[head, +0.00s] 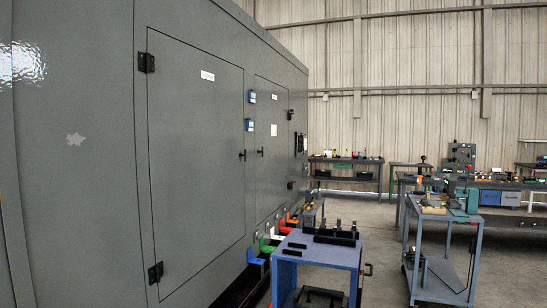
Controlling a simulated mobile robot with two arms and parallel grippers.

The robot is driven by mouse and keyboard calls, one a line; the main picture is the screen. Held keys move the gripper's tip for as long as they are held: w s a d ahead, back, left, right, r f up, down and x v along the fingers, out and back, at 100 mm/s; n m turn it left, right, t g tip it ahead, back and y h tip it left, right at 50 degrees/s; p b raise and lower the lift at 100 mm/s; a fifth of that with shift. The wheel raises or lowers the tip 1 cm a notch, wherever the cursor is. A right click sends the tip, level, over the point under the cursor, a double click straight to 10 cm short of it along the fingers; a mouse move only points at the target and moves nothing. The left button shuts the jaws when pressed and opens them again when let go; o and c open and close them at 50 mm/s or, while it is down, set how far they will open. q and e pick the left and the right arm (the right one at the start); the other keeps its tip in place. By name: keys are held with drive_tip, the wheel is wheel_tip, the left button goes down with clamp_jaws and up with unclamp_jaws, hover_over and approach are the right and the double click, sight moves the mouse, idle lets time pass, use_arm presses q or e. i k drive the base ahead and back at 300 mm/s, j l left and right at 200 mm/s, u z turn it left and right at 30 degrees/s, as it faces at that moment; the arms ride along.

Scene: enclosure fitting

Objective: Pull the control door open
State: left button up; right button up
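A long grey enclosure (75,190) fills the left of the head view. Its large near door (195,150) is shut, with black hinges on its left edge and a small dark handle (242,155) at its right edge. A narrower door (273,180) farther along is also shut, with hinges on its right and a dark handle (261,152) on its left. Each door has a white label too small to read, so I cannot tell which is the control door. Neither of my grippers is in view.
A blue cart (322,253) with black items on top stands close to the enclosure, right of the near door. Coloured brackets (265,245) stick out low along the enclosure. A second cart (440,212) stands right. Benches line the back wall. Floor between the carts is clear.

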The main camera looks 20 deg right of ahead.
sight(272, 115)
drive_tip(key=l+z, duration=0.2)
drive_tip(key=z, duration=3.1)
drive_tip(key=i+u, duration=0.35)
drive_tip(key=i, duration=0.15)
drive_tip(key=i+l+u, duration=0.15)
drive_tip(key=i+u, duration=0.2)
drive_tip(key=i+l+u, duration=0.35)
drive_tip(key=i, duration=0.2)
drive_tip(key=i+j+u, duration=0.25)
drive_tip(key=i+u, duration=0.25)
drive_tip(key=i, duration=0.5)
drive_tip(key=i+l+u, duration=0.1)
drive_tip(key=i+u, duration=0.4)
drive_tip(key=i, duration=0.5)
drive_tip(key=i+u, duration=0.1)
drive_tip(key=i, duration=0.65)
drive_tip(key=i+l+u, duration=0.15)
drive_tip(key=i, duration=0.55)
drive_tip(key=i+l+u, duration=0.1)
drive_tip(key=i, duration=0.65)
drive_tip(key=i+j+u, duration=0.3)
drive_tip(key=i+u, duration=0.15)
drive_tip(key=i, duration=0.25)
drive_tip(key=i+u, duration=0.45)
drive_tip(key=i, duration=0.3)
drive_tip(key=i+l+u, duration=0.2)
drive_tip(key=i+u, duration=0.25)
drive_tip(key=i, duration=0.3)
